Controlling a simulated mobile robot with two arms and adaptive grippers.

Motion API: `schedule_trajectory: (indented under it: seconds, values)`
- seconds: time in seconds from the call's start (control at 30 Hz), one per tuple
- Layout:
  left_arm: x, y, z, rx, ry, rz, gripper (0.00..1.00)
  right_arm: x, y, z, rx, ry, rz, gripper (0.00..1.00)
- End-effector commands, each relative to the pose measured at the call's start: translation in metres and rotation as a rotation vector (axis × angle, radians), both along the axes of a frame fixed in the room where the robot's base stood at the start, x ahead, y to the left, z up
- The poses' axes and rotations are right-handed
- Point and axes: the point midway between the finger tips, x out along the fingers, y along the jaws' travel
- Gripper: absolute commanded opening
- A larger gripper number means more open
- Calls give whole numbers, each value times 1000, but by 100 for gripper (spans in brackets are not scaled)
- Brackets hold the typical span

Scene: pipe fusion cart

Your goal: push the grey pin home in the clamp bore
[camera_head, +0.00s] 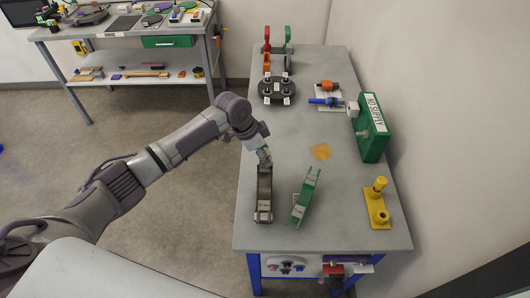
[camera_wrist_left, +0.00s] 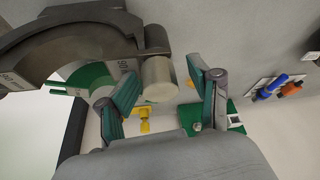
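A dark grey clamp (camera_head: 264,196) stands near the front edge of the grey table. Its curved jaw (camera_wrist_left: 70,35) fills the upper left of the left wrist view. The pale grey pin (camera_wrist_left: 160,80) sticks out beside the clamp's dark end lug; how deep it sits in the bore is hidden. My left gripper (camera_head: 265,160) is at the far end of the clamp. In the wrist view its two fingers (camera_wrist_left: 170,85) are spread, one on each side of the pin, with a visible gap at the right finger. My right gripper is not in view.
A green clamp (camera_head: 305,198) stands just right of the dark one. A yellow stand (camera_head: 377,205) and a green supply box (camera_head: 371,128) are along the right side. Blue and orange tools (camera_head: 326,95) lie farther back. The table's left edge is close to the dark clamp.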

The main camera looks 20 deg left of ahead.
Motion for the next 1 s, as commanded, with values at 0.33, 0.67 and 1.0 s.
schedule_trajectory:
  seconds: [0.33,0.67,1.0]
  values:
    - [-2,4,10,0,-1,0,62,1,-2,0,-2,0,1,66]
    - [-14,26,72,0,-2,0,62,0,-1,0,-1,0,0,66]
    - [-23,39,109,0,0,0,62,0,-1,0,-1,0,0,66]
